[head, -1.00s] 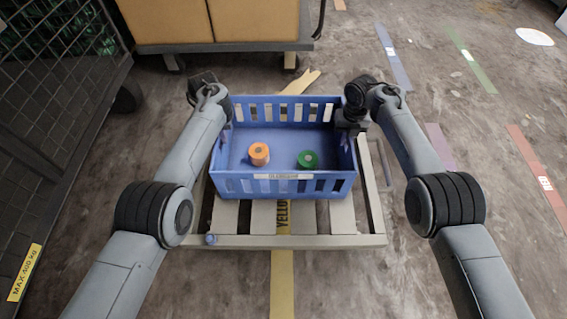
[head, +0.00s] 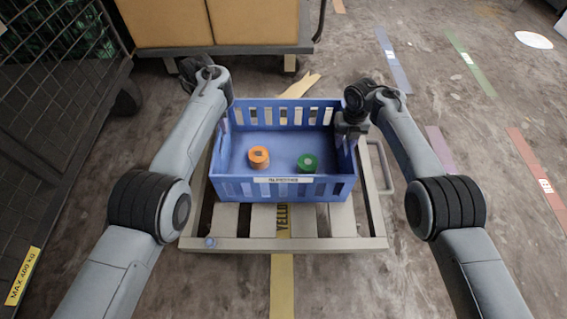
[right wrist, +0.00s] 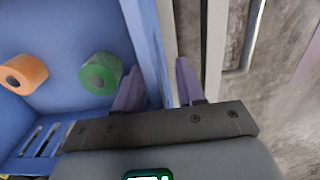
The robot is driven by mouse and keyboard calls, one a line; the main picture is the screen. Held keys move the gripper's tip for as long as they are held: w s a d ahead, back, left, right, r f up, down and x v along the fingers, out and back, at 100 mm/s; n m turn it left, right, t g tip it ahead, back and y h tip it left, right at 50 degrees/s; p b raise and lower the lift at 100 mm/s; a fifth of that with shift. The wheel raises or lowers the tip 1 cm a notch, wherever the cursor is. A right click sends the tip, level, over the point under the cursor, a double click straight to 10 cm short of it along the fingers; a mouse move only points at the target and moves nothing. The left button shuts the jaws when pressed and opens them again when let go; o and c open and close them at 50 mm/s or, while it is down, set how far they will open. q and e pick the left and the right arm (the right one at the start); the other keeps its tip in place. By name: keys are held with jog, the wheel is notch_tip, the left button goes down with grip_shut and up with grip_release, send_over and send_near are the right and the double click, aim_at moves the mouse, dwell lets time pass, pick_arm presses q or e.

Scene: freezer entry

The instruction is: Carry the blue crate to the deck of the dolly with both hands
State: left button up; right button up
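The blue crate (head: 283,190) sits upright over the slatted deck of the dolly (head: 230,218); whether its base touches the slats everywhere is hidden. It holds an orange roll (head: 259,157) and a green roll (head: 308,163). My right gripper (head: 350,124) is at the crate's right wall. In the right wrist view its fingers (right wrist: 158,85) stand spread on either side of that wall. My left gripper (head: 200,75) is beyond the crate's back left corner, largely hidden behind its own wrist, so its fingers cannot be made out.
A cart with brown boxes (head: 212,22) stands behind the dolly. A dark mesh cage (head: 60,130) stands along the left. Floor to the right is open, with coloured tape strips (head: 470,62). A yellow floor strip (head: 283,285) runs in front of the dolly.

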pick_arm(q)
notch_tip(320, 180, up, 5)
jog(key=shift+r, duration=0.45)
pick_arm(e)
jog(key=shift+r, duration=0.3)
notch_tip(320, 180, up, 11)
jog(key=shift+r, duration=0.2)
pick_arm(q)
jog(key=shift+r, duration=0.15)
pick_arm(e)
jog(key=shift+r, duration=0.1)
